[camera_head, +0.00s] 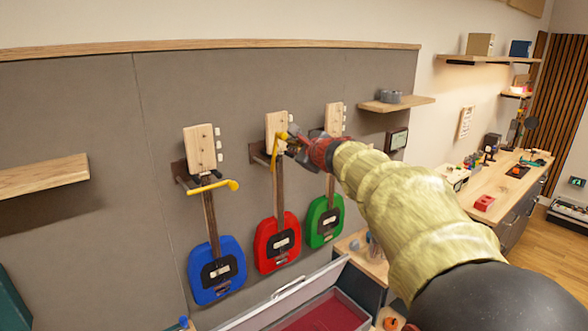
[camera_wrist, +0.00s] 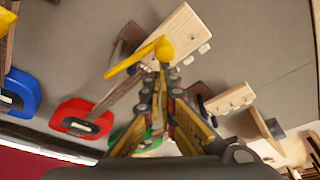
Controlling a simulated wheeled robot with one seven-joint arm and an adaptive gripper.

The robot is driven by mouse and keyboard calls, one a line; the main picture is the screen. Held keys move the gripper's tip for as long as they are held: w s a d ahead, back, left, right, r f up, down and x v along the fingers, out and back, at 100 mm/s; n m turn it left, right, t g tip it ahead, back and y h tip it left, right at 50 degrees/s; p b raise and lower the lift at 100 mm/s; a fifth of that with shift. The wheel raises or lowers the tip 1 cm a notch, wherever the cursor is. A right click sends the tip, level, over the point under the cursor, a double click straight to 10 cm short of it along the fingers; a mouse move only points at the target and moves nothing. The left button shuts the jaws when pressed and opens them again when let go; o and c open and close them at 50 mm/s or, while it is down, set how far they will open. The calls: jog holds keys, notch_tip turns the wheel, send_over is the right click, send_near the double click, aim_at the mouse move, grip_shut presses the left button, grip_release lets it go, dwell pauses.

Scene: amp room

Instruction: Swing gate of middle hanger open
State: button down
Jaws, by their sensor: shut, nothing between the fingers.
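The middle hanger (camera_head: 258,155) holds the red guitar (camera_head: 277,243) by its neck, under a pale wooden headstock. Its yellow gate (camera_head: 274,155) has a round knob at the upper end and slants steeply down from it. The gate and knob (camera_wrist: 132,62) also show in the wrist view, in front of the headstock (camera_wrist: 178,45). My gripper (camera_head: 291,140) is shut and empty, with its fingertips (camera_wrist: 162,75) right by the knob. I cannot tell whether they touch it. The hanger is partly hidden behind the headstock.
The blue guitar (camera_head: 216,271) hangs at left with its yellow gate (camera_head: 212,187) across the neck. The green guitar (camera_head: 324,222) hangs close at right, partly behind my arm. An open case (camera_head: 290,292) lies below. A small shelf (camera_head: 410,102) juts out at right.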

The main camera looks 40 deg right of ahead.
jog(key=a+n+b, duration=0.1)
jog(key=n+b, duration=0.1)
jog(key=b, duration=0.1)
jog(key=a+n+t+h+b, duration=0.1)
jog(key=a+b, duration=0.1)
jog(key=b, duration=0.2)
jog(key=a+n+b, duration=0.2)
jog(key=b, duration=0.2)
jog(key=shift+a+r+n+t+h, duration=0.1)
jog(key=shift+r+n+t+h, duration=0.2)
jog(key=shift+h, duration=0.1)
